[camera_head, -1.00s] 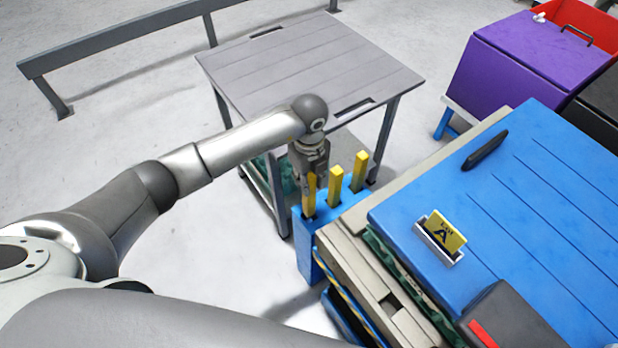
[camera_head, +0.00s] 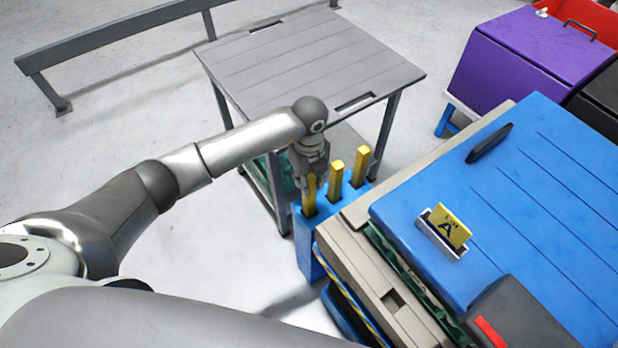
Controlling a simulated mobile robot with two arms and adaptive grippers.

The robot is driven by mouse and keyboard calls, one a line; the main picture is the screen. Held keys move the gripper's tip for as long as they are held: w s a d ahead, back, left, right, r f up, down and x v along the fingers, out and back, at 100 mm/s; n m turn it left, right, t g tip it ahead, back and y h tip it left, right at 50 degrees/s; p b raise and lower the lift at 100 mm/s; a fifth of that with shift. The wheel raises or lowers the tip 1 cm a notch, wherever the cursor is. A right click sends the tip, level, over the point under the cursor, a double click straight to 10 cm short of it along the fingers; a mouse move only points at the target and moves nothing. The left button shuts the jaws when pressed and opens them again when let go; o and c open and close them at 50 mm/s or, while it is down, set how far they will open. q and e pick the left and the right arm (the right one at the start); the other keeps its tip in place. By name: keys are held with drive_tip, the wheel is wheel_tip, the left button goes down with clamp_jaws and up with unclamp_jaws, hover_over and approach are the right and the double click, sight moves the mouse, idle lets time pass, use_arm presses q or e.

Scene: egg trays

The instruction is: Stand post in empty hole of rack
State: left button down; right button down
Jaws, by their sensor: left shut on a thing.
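The blue rack (camera_head: 310,255) stands beside the blue-topped bench, with several yellow posts upright along its top. The nearest post (camera_head: 310,200) stands at the front-left hole of the rack; its upper part is partly covered by my left gripper (camera_head: 308,183), which is shut on it. The middle post (camera_head: 336,180) and the far post (camera_head: 360,166) stand free of the gripper. How deep the nearest post sits cannot be seen. My right gripper is not in view.
A grey slatted table (camera_head: 300,65) stands just behind the rack. The blue bench top (camera_head: 520,200) holds a yellow card marked A (camera_head: 450,228) and a black handle (camera_head: 489,143). A purple box (camera_head: 530,60) is at the back right.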

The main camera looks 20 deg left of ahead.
use_arm(q)
wheel_tip(320, 180, down, 5)
drive_tip(key=b, duration=0.3)
idle(0.9)
drive_tip(key=c, duration=1.1)
unclamp_jaws()
wheel_tip(320, 180, up, 12)
drive_tip(key=shift+r, duration=0.1)
